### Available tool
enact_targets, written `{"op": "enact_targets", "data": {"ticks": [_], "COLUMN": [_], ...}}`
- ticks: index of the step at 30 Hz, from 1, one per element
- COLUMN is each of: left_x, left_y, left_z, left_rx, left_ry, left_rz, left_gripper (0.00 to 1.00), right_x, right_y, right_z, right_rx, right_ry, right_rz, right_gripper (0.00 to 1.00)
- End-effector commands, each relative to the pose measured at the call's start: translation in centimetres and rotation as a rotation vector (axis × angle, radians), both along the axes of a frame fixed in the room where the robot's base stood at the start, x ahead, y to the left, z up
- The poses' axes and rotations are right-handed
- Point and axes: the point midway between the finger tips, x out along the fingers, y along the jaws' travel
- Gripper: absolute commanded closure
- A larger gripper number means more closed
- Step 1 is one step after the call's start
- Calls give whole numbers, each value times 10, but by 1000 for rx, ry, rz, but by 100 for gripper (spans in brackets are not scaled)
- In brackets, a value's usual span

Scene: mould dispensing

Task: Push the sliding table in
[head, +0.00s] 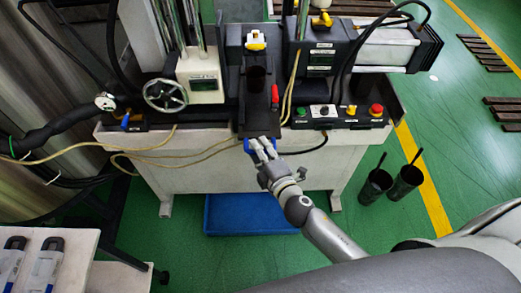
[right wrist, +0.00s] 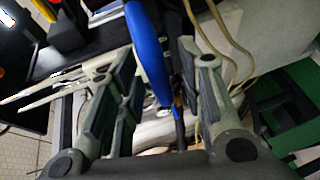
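The sliding table (head: 256,118) is a narrow dark slide in the middle of the machine in the head view. It carries a dark cylindrical cup (head: 256,79) and reaches the front edge of the bench. A blue handle (head: 247,146) is at its front end. My right gripper (head: 260,143) is at this front end, beside the handle. In the right wrist view, the blue handle (right wrist: 148,50) runs between the two fingers of my right gripper (right wrist: 160,85). The fingers stand apart, with visible gaps on both sides of it. My left gripper is not in view.
A handwheel (head: 165,95) is left of the slide. A control box with buttons (head: 338,116) is to its right. Yellow hoses (head: 210,150) hang across the bench front. A blue mat (head: 245,213) lies below, and two dark cups (head: 407,182) stand on the green floor at right.

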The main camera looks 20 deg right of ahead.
Motion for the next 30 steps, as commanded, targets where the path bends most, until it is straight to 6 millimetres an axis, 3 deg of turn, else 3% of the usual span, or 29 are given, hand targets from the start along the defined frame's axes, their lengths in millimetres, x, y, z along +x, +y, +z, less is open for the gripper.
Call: {"op": "enact_targets", "data": {"ticks": [1,9,22,30], "left_x": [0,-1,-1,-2], "left_y": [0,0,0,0], "left_z": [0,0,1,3], "left_rx": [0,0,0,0], "left_ry": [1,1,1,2], "left_rz": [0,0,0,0], "left_gripper": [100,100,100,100], "right_x": [0,0,6,51], "right_y": [0,0,-2,-16], "right_z": [0,0,0,2], "right_rx": [0,0,0,-4], "right_ry": [0,0,0,-4], "right_rz": [0,0,-1,-2], "right_gripper": [68,100,100,100]}}
